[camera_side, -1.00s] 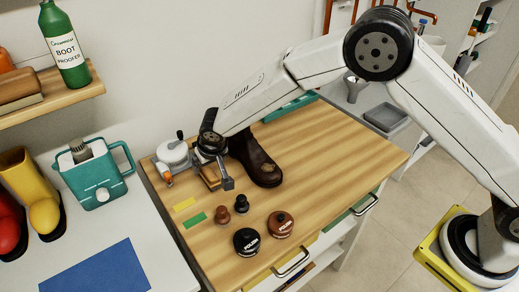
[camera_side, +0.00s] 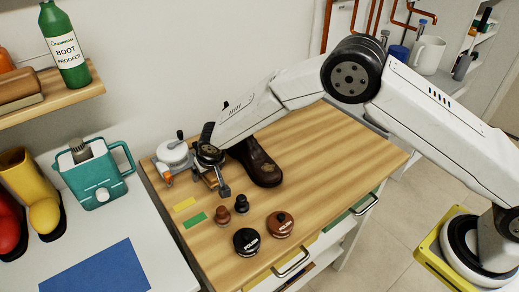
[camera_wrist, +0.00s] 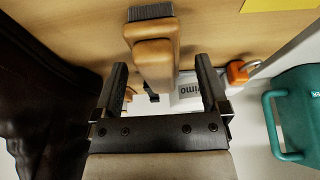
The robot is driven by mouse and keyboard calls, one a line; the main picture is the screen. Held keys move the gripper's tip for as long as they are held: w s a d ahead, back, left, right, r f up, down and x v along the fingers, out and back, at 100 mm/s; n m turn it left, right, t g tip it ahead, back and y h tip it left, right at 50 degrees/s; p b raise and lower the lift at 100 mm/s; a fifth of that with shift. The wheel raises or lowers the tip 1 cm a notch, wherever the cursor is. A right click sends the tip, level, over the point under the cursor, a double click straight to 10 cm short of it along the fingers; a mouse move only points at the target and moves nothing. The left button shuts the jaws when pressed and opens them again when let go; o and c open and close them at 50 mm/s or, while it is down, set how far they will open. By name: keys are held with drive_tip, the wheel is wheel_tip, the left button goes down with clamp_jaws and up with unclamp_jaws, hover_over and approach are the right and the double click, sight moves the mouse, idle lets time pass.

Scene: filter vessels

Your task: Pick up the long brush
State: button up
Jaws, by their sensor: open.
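The long brush (camera_wrist: 153,47) shows in the wrist view as a tan wooden block with grey bristles at its top end. Its near part lies between the two fingers of my gripper (camera_wrist: 162,72) in that view. The gripper is open, with a gap on both sides of the wood, wider on the right. In the side view my gripper (camera_side: 218,184) is low over the back left of the wooden bench, between the white machine and the dark boot. It hides most of the brush there.
A dark boot (camera_side: 262,165) stands close right of the gripper, and a white machine (camera_side: 173,154) with an orange part close left. The bench's right side is clear.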

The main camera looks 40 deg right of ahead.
clamp_jaws()
idle(0.4)
drive_tip(key=shift+r, duration=0.2)
drive_tip(key=shift+r, duration=1.35)
drive_tip(key=s+d+r, duration=0.2)
drive_tip(key=s+r, duration=0.3)
drive_tip(key=s, duration=0.1)
drive_tip(key=s+d+r, duration=0.2)
drive_tip(key=s+r, duration=0.3)
drive_tip(key=s, duration=0.2)
drive_tip(key=shift+d, duration=0.3)
drive_tip(key=shift+s, duration=0.1)
